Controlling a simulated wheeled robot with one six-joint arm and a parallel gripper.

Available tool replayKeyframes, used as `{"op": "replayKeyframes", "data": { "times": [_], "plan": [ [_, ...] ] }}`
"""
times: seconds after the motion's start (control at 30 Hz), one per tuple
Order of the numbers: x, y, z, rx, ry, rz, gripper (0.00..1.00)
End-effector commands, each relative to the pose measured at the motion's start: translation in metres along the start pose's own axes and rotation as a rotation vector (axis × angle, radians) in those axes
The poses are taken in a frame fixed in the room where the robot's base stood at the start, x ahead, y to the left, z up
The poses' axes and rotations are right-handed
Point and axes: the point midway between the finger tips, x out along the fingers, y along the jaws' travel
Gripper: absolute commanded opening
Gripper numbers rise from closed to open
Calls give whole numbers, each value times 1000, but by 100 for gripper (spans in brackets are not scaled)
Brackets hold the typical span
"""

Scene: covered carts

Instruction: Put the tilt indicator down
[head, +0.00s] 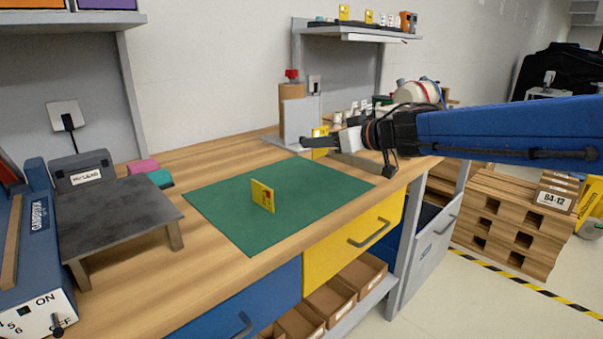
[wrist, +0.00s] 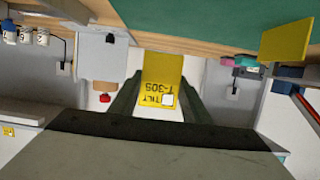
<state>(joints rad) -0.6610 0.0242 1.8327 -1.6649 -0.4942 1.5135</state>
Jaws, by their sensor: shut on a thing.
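My gripper (head: 322,143) is shut on a yellow tilt indicator (head: 319,153), held in the air near the back right corner of the green mat (head: 318,183). A second yellow indicator (head: 262,196) stands upright on the mat, left of my gripper. It also shows at the right of the wrist view (wrist: 287,40).
A grey low stand (head: 120,215) is on the bench at left, with pink and green blocks (head: 158,178) behind it. A grey stand with a brown cylinder (head: 291,100) is behind the mat. Much of the mat is clear.

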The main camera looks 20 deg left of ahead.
Motion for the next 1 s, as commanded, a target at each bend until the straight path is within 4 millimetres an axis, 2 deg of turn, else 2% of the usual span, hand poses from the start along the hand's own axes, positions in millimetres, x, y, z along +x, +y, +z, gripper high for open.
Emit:
{"op": "replayKeyframes", "data": {
  "times": [0.1,0.33,0.6,1.0],
  "plan": [
    [6,0,18,2,-2,-1,22],
    [11,0,35,1,-1,-1,22],
    [20,0,66,1,-1,-1,22],
    [22,0,70,0,0,-1,22]
  ]
}}
